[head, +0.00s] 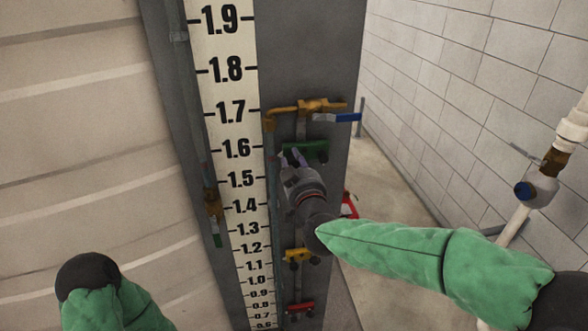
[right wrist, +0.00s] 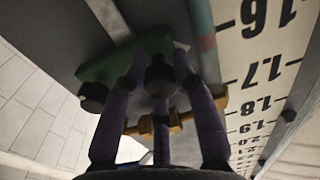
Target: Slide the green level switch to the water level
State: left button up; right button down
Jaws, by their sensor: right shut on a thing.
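The green level switch (head: 318,150) sits on the grey panel just right of the scale, near the 1.6 mark. It also shows in the right wrist view as a green block (right wrist: 118,62) with a dark round knob at its outer end. My right gripper (head: 293,158) is at the left part of this switch, its fingers closed on it. In the right wrist view my gripper's fingers (right wrist: 160,65) cover part of the green block. A thin upright tube (head: 272,190) runs between scale and switch; a reddish band shows on it in the wrist view. I cannot make out a clear water level.
The white number scale (head: 228,75) runs up the panel. Above the switch is a brass valve (head: 312,106) with a blue handle. A white pipe (head: 540,185) stands at right.

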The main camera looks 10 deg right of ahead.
jog(key=shift+r, duration=0.8)
jog(key=c, duration=1)
grip_release()
jog(key=shift+f, duration=0.1)
jog(key=s, duration=0.8)
jog(key=s+d, duration=0.1)
jog(key=s, duration=0.3)
jog(key=shift+f, duration=0.1)
